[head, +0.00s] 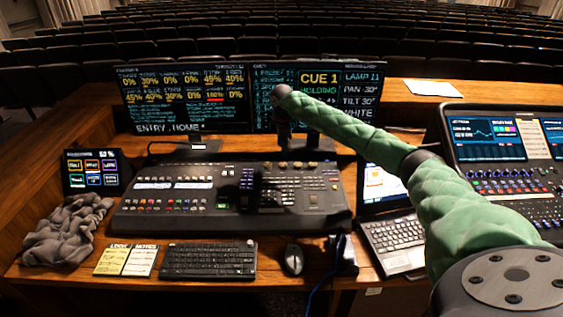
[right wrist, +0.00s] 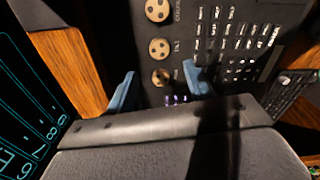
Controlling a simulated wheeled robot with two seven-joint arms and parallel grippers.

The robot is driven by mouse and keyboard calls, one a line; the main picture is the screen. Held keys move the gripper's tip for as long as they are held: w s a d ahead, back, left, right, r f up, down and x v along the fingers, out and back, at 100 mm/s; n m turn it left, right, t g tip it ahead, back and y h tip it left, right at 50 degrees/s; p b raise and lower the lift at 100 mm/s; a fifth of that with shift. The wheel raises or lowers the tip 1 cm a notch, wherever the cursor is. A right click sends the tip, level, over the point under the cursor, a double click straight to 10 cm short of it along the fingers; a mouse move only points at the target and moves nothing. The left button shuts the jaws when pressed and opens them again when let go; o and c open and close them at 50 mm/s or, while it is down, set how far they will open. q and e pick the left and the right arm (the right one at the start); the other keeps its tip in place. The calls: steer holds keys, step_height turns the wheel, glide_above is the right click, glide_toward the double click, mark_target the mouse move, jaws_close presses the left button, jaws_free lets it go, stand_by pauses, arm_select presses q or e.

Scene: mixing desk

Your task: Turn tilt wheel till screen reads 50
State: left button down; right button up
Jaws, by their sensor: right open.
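The right screen (head: 317,95) shows CUE 1 HOLDING, LAMP 11, PAN 30°, TILT 30° and WHITE in the head view. The console (head: 235,195) has a row of brass wheels (head: 297,165) near its top edge. In the right wrist view three wheels show: an upper one (right wrist: 158,10), a middle one (right wrist: 159,48) and a lower one (right wrist: 162,77). Their labels are too small to read surely. My right gripper (right wrist: 160,87) is open, with its two blue fingertips on either side of the lower wheel. Contact cannot be told. My left gripper is not in view.
A keyboard (head: 210,260), mouse (head: 293,260) and notes (head: 126,260) lie in front of the console. A grey cloth (head: 68,230) lies at left. A laptop (head: 395,240) and a second console (head: 510,185) stand at right. The monitors rise close behind the wheels.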

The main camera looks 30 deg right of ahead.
mark_target(283, 164)
steer(key=shift+d+f, duration=0.25)
steer(key=shift+f, duration=0.2)
arm_select(q)
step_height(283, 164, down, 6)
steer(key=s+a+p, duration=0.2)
steer(key=p, duration=0.1)
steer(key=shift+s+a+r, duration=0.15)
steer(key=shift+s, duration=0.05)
arm_select(e)
steer(key=shift+a+f, duration=0.1)
steer(key=shift+f, duration=3.35)
steer(key=c, duration=1)
